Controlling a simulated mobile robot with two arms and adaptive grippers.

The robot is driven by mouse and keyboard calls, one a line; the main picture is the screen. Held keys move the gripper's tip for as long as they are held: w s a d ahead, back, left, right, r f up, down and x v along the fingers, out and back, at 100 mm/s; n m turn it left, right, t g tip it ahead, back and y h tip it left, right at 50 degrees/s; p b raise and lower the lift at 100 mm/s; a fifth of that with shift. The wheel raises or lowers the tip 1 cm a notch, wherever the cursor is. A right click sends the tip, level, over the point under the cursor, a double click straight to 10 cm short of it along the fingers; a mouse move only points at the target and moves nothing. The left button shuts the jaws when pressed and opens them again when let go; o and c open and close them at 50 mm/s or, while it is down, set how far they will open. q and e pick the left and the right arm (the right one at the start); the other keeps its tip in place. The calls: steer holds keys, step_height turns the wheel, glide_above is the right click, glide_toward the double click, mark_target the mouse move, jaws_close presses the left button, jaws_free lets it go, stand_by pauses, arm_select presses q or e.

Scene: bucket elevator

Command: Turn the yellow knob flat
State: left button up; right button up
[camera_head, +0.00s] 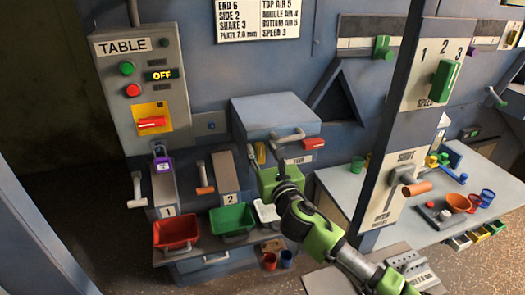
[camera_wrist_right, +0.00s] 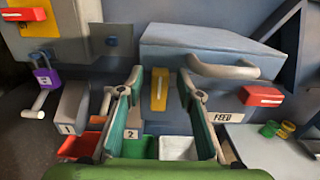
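The yellow knob (camera_wrist_right: 159,89) is a narrow handle standing upright on the front of the blue-grey box, below its lid. In the head view a bit of the yellow knob (camera_head: 261,153) shows just beyond my right gripper (camera_head: 266,160). In the right wrist view my right gripper (camera_wrist_right: 161,80) is open, with one finger on each side of the knob and clear gaps between. No contact is visible. The fingers point at the box front. My left gripper is not in view.
The grey lid handle (camera_wrist_right: 222,70) and red FEED lever (camera_wrist_right: 262,96) are just right of the knob. Red (camera_head: 177,232), green (camera_head: 232,218) and white bins sit below. The TABLE control box (camera_head: 145,85) and purple padlock (camera_wrist_right: 45,76) are at left.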

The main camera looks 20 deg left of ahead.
jaws_close()
steer(key=shift+m, duration=0.3)
steer(key=m, duration=0.2)
steer(key=shift+w+d+m, duration=0.2)
steer(key=shift+d+m, duration=0.05)
steer(key=shift+m, duration=0.05)
steer(key=m, duration=0.3)
steer(key=shift+w+d+f+m, duration=0.2)
steer(key=shift+d+f+m, duration=0.05)
steer(key=shift+d+m, duration=0.05)
steer(key=m, duration=0.3)
steer(key=f+m, duration=0.1)
steer(key=m, duration=0.3)
steer(key=d+f+m+b, duration=0.1)
steer(key=m, duration=0.3)
steer(key=shift+w, duration=0.3)
steer(key=shift+f, duration=0.1)
